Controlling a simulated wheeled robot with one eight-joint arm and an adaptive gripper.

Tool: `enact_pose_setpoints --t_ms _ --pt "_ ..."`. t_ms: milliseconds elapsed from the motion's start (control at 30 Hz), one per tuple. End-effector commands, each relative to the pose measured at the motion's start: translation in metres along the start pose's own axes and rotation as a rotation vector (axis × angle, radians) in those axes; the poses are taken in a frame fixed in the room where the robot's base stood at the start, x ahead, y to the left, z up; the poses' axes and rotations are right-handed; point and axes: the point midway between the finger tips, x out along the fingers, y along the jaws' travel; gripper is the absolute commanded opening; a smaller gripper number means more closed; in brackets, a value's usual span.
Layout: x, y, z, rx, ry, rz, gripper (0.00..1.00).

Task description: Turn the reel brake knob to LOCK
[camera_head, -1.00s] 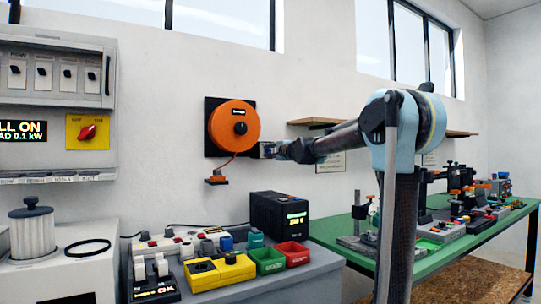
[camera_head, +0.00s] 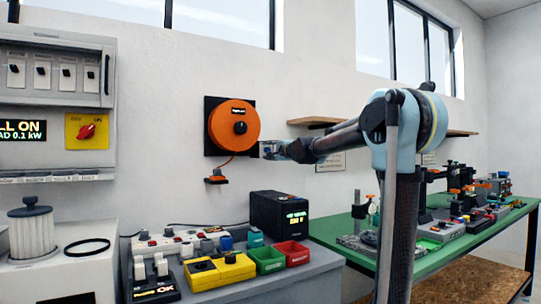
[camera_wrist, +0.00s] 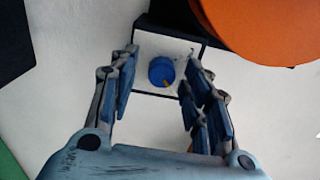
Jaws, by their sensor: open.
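The reel brake knob (camera_wrist: 162,71) is a round blue knob with a short yellow mark near its lower edge in the wrist view. It sits on a white-faced plate (camera_wrist: 143,50) on a dark box beside the orange reel (camera_wrist: 262,25). In the head view, the orange reel (camera_head: 234,125) hangs on a black wall plate. My gripper (camera_wrist: 159,58) is open, with one finger on each side of the knob in the picture and visible gaps. Whether the fingertips reach the knob's depth is unclear. In the head view my gripper (camera_head: 277,150) is just right of the reel. No LOCK lettering is readable.
An orange cable plug (camera_head: 216,179) hangs below the reel. A wooden shelf (camera_head: 315,122) is on the wall close above my arm. Below are a grey bench with a black display box (camera_head: 279,216) and a green table (camera_head: 345,224). The wall around the reel is mostly clear.

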Motion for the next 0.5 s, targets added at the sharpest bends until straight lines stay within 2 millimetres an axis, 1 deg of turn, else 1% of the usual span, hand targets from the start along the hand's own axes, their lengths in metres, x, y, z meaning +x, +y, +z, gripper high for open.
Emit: enact_pose_setpoints --t_ms 167,500 --pt "-0.017 0.0 0.0 0.0 0.0 0.0 0.44" --pt "-0.069 0.001 -0.001 0.0 0.001 0.001 0.44"
